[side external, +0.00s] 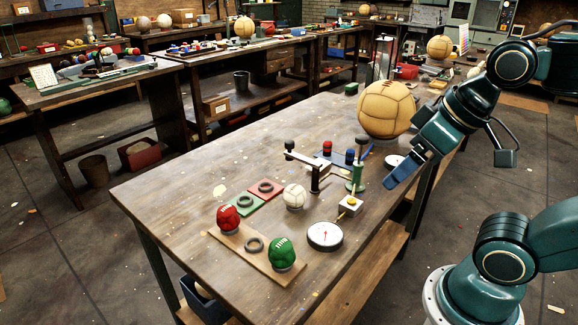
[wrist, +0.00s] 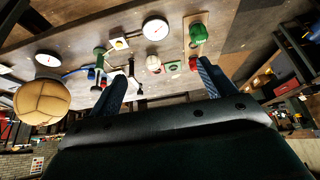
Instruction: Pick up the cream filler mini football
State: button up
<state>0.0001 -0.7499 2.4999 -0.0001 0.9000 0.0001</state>
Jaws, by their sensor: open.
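The cream mini football (side external: 295,196) is a small pale ball on the wooden workbench (side external: 180,195), with a dark ring at its base. It also shows in the wrist view (wrist: 153,63), between the two fingers. My gripper (side external: 400,172) is open and empty, above the bench's right edge and well to the right of the ball. In the wrist view my gripper's blue fingers (wrist: 161,72) are spread wide. A red mini football (side external: 228,217) and a green mini football (side external: 281,252) stand on a wooden board to the ball's front left.
A white dial gauge (side external: 325,235) lies right of the cream ball. A metal clamp stand (side external: 315,177) and a green post (side external: 357,175) rise behind it, between it and my gripper. A large tan ball (side external: 386,108) sits farther back. The bench's left part is mostly clear.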

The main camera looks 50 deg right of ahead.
jog(key=m+g+y, duration=0.1)
jog(key=m+y, duration=0.2)
jog(key=m, duration=2.1)
send_over(299, 188)
jog(key=s+d, duration=0.2)
jog(key=s, duration=0.2)
notch_tip(299, 188, down, 12)
jog(key=shift+d+x, duration=0.15)
jog(key=shift+x, duration=1.9)
jog(key=shift+d+x, duration=0.15)
jog(key=shift+x, duration=1.95)
jog(key=shift+w, duration=0.15)
jog(key=shift+x, duration=2.6)
jog(key=shift+d, duration=0.15)
jog(key=c, duration=1.1)
